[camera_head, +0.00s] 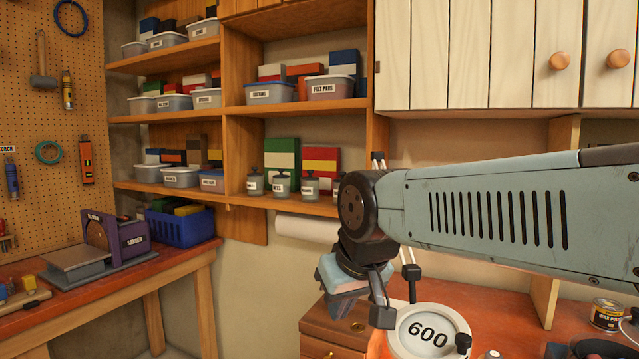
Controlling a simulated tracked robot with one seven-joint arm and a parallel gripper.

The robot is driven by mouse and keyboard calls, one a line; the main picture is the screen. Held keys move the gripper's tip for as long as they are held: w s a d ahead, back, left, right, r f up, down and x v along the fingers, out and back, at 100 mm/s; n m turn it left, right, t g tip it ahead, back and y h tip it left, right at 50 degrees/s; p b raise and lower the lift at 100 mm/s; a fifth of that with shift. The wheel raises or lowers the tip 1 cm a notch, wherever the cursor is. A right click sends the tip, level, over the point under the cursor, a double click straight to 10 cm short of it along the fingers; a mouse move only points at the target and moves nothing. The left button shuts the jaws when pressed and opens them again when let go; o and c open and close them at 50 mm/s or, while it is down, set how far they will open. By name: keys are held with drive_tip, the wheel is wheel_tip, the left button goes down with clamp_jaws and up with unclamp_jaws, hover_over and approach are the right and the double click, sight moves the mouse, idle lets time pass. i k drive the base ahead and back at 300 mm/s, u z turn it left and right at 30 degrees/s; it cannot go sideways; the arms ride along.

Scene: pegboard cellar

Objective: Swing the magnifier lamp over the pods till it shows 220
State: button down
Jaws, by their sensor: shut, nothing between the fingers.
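The magnifier lamp's round pale head (400,343) is at the bottom centre, and its lens shows the number 600. A dark knob sits at the right of its rim. Parts of a thin lamp arm (411,271) show behind my arm; the rest is hidden. My gripper (381,318) is shut and empty, pointing down just left of the lamp head. I cannot tell whether it touches the rim. No pods can be made out, apart from what the lens shows.
A small wooden drawer cabinet (325,330) stands left of the lamp head on the red bench. A wax tin (607,314) stands at the right. Shelves with labelled tubs (267,92) and a white paper roll (305,228) are behind. A sander (118,232) is on the left bench.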

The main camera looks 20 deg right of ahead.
sight(425, 330)
drive_tip(key=z, duration=0.7)
